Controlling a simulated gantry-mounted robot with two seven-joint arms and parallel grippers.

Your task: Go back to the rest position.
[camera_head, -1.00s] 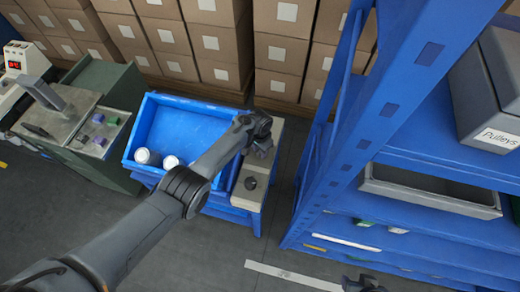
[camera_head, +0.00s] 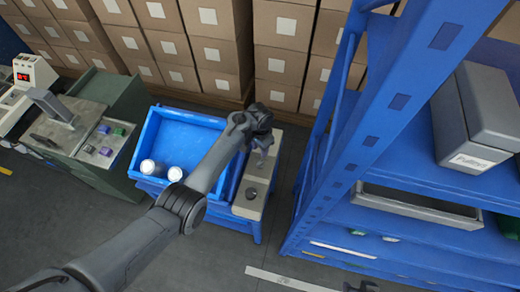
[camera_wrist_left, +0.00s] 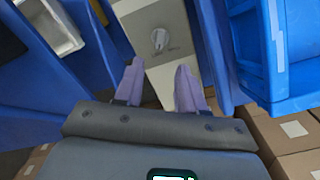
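My left gripper (camera_head: 262,157) is above the far part of a beige panel (camera_head: 246,211) beside the blue crate. In the left wrist view its two purple fingers (camera_wrist_left: 158,88) are spread apart with nothing between them. A grey knob (camera_wrist_left: 159,38) on the panel shows beyond the fingertips, apart from them; in the head view the knob (camera_head: 251,193) lies below the gripper. A dark part at the bottom edge of the head view (camera_head: 361,287) looks like my right gripper, mostly cut off, and its fingers cannot be made out.
A blue crate (camera_head: 150,126) with two white rolls (camera_head: 152,168) stands left of the panel. A blue shelf rack (camera_head: 335,190) with grey bins (camera_head: 478,118) rises close on the right. Stacked cartons (camera_head: 210,45) line the back. A green bench (camera_head: 118,165) stands left.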

